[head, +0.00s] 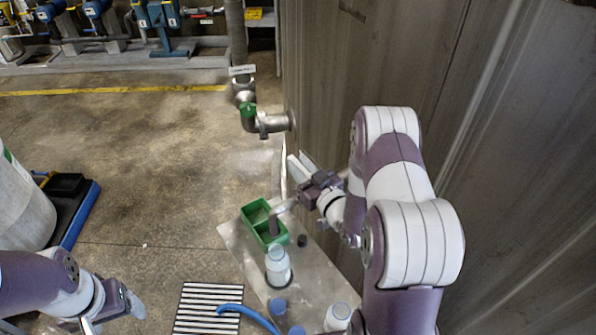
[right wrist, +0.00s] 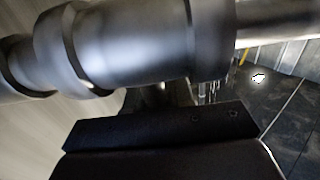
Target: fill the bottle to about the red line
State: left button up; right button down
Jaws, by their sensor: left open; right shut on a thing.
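A pale bottle (head: 277,268) with a white top stands upright on the grey plate (head: 245,243). I cannot make out a red line on it. A pipe with a green valve (head: 248,109) and a downward outlet (head: 263,130) comes out of the metal wall. The right wrist view shows a blurred metal pipe (right wrist: 150,45) close up. My left gripper (head: 127,305) is low at the left, open and empty.
The green tray (head: 253,209) and a small black cap (head: 302,240) are on the plate. Blue-capped bottles (head: 278,306) and a white-capped bottle (head: 337,317) stand at the front. The metal wall (head: 330,80) bounds the right.

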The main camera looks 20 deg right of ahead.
jog(key=shift+d+h, duration=0.1)
jog(key=shift+h, duration=0.2)
jog(key=c, duration=1)
grip_release()
jog(key=shift+c, duration=0.2)
jog(key=s+d+b, duration=0.1)
jog(key=s+b, duration=0.2)
jog(key=s, duration=0.9)
jog(key=shift+s+d+b, duration=0.35)
